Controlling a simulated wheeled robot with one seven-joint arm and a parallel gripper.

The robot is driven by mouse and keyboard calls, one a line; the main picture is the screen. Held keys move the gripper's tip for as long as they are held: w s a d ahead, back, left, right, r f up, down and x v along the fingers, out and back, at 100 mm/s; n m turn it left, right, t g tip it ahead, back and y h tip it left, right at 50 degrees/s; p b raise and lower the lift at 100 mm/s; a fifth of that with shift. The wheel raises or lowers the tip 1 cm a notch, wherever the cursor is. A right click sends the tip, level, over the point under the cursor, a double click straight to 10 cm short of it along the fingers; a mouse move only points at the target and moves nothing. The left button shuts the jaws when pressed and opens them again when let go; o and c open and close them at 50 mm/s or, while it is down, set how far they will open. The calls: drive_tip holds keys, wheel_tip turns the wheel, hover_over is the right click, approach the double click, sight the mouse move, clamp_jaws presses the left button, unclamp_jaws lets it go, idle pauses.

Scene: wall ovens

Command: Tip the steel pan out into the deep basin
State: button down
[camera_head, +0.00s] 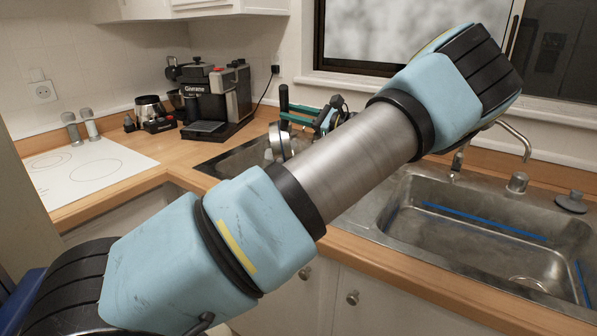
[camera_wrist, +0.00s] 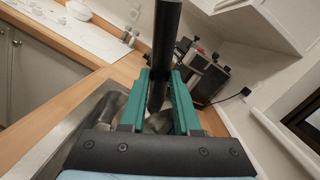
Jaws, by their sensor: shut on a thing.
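My gripper (camera_head: 300,116), with green fingers, is behind my arm above the left part of the sink unit. In the wrist view my gripper (camera_wrist: 160,78) is shut on the black handle (camera_wrist: 165,40), which runs between the fingers. In the head view the handle (camera_head: 284,102) stands nearly upright. The steel pan (camera_head: 277,143) shows below it, seen partly edge-on; my arm hides the rest, and I cannot see what is in it. The deep basin (camera_head: 400,212) lies to the right, apart from the pan, with blue strips on its floor and wall.
A coffee machine (camera_head: 217,98) stands on the wooden counter behind and left of the pan. A white hob (camera_head: 85,168) lies at the left. A tap (camera_head: 518,180) rises behind the basin, with a dark plug (camera_head: 571,202) to its right. The window wall closes the back.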

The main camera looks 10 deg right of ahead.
drive_tip(key=shift+s+d+f+m+t+y, duration=0.15)
drive_tip(key=shift+d+m+t+y, duration=0.15)
drive_tip(key=shift+d, duration=0.45)
drive_tip(key=shift+s+d+r+m+t+y, duration=0.1)
drive_tip(key=shift+d+m+t+y, duration=0.2)
drive_tip(key=shift+d, duration=0.5)
drive_tip(key=shift+s+d+f+m+t+y, duration=0.1)
drive_tip(key=shift+s+d+m+t+y, duration=0.2)
drive_tip(key=shift+d, duration=0.45)
drive_tip(key=w+a+f+n+g+h+p, duration=0.2)
drive_tip(key=a+f+h, duration=0.1)
drive_tip(key=a, duration=0.7)
drive_tip(key=w+a+f+n+g+h+p, duration=0.1)
drive_tip(key=a+f+n+g+h+p, duration=0.1)
drive_tip(key=a+h, duration=0.4)
drive_tip(key=w+a+f+n+g+h+p, duration=0.2)
drive_tip(key=a+f+n+g+h, duration=0.1)
drive_tip(key=a, duration=1.2)
drive_tip(key=shift+w+a+f+n+g+h+p, duration=0.2)
drive_tip(key=shift+w+f+n+g+h+p, duration=0.25)
drive_tip(key=shift+f+h, duration=0.65)
drive_tip(key=shift+s+a, duration=0.1)
drive_tip(key=shift+a, duration=0.05)
